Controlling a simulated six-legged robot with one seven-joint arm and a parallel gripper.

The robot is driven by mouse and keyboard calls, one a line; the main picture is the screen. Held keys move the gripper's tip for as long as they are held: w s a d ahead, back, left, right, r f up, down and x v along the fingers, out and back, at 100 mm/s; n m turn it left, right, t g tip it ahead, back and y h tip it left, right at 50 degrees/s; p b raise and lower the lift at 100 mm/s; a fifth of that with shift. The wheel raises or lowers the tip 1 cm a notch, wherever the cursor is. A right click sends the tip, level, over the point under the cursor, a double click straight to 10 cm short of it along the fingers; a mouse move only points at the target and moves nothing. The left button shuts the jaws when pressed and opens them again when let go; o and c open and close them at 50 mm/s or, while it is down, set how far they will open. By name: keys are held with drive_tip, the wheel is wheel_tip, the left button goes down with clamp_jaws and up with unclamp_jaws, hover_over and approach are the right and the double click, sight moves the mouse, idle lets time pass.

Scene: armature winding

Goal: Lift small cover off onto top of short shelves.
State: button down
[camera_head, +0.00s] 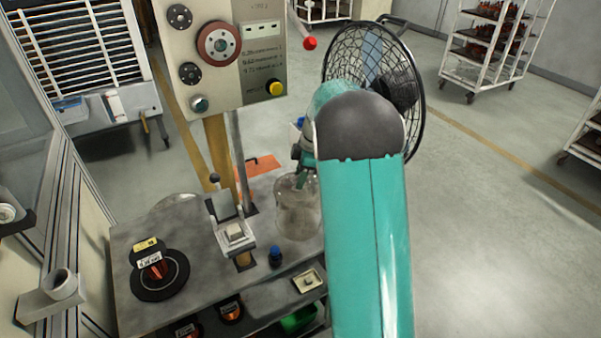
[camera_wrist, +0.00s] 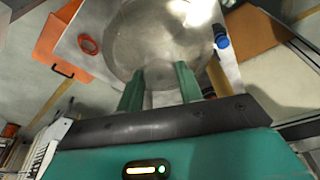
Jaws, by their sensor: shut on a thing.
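A clear, rounded cover (camera_head: 297,210) shows in the head view at the right end of a grey top, partly behind my arm. My gripper (camera_head: 304,180) is shut on it at its upper part; the fingers are mostly hidden there. In the wrist view the cover (camera_wrist: 160,35) fills the upper middle as a round, see-through shape, with my green fingers (camera_wrist: 159,88) at its near side. The grey top (camera_head: 190,272) belongs to a low unit with shelves beneath, probably the short shelves. I cannot tell whether the cover touches the top.
On the top stand a black disc with an orange-red centre (camera_head: 158,272), a lever device (camera_head: 233,236) and a blue-capped bottle (camera_head: 276,256). A control panel (camera_head: 225,52) rises behind on a post. A caged fan (camera_head: 372,75) stands behind my arm.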

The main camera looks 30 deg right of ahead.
drive_tip(key=c, duration=0.8)
unclamp_jaws()
drive_tip(key=shift+c, duration=0.2)
drive_tip(key=v, duration=1.3)
drive_tip(key=shift+r, duration=0.4)
drive_tip(key=shift+s+d, duration=0.15)
drive_tip(key=shift+d, duration=0.05)
